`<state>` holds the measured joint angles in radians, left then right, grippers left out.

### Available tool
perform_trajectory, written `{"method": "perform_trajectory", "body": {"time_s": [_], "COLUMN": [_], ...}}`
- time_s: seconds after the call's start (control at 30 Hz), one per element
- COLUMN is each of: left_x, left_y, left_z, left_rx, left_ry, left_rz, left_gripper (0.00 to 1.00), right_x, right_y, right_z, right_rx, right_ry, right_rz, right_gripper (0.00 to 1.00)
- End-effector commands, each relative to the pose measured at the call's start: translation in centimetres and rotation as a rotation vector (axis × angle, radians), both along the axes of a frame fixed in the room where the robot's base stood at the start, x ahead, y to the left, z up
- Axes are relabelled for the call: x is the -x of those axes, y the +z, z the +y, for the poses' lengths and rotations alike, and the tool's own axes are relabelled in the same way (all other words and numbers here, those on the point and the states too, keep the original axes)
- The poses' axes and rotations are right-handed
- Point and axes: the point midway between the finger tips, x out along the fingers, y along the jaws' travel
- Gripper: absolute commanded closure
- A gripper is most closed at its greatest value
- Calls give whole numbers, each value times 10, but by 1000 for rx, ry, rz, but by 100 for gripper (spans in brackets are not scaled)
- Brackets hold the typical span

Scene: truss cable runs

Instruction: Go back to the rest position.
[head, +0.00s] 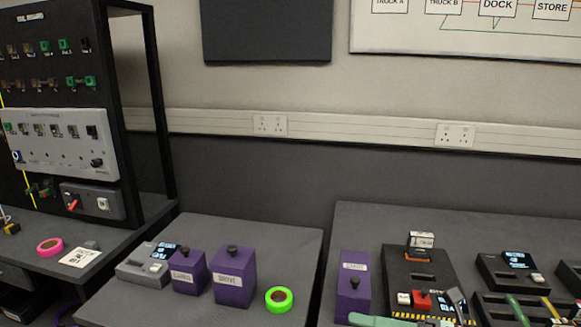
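Neither of my grippers shows in the head view, and no part of my arms can be made out. What they hold, if anything, is hidden from me. The grey middle table (290,243) carries purple boxes with black knobs: a smaller labelled one (188,273) and a larger labelled one (234,278). A grey device with a small screen (146,264) stands to their left. A green tape roll (279,299) lies to their right.
A tall black panel rack (140,110) stands at left, with a pink tape roll (50,247) before it. The right table (375,225) holds another purple box (354,285), a black control unit (420,268) and other devices. A gap separates the middle and right tables.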

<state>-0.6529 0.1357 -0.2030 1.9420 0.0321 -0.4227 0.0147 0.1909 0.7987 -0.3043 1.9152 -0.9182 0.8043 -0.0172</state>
Motion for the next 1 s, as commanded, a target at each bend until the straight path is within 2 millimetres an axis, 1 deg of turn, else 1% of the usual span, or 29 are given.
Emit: {"method": "perform_trajectory", "body": {"time_s": [0.03, 0.07, 0.13, 0.17, 0.2, 0.27, 0.3, 0.37, 0.4, 0.47, 0.5, 0.6, 0.7, 0.8, 0.9, 1.0], "left_x": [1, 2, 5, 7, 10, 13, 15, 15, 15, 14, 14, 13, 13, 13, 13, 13], "left_y": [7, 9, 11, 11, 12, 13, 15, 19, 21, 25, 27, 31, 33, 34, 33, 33], "left_z": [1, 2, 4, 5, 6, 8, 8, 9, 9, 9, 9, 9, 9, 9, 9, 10], "left_rx": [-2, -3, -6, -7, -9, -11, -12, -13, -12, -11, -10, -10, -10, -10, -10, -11], "left_ry": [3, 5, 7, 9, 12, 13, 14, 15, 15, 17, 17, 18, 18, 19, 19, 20], "left_rz": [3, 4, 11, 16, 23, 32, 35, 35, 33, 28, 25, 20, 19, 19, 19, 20], "left_gripper": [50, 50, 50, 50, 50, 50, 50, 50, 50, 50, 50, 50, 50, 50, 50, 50], "right_x": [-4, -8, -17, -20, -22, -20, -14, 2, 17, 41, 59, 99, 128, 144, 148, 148], "right_y": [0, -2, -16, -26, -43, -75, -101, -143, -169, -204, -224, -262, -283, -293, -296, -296], "right_z": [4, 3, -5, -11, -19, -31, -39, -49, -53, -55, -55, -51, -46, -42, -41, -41], "right_rx": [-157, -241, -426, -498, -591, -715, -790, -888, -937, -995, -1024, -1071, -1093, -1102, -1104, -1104], "right_ry": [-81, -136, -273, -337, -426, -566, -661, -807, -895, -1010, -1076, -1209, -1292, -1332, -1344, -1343], "right_rz": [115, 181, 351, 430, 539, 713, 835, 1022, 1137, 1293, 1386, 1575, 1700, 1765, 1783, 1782], "right_gripper": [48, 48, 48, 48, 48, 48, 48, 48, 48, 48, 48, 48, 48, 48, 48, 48]}}
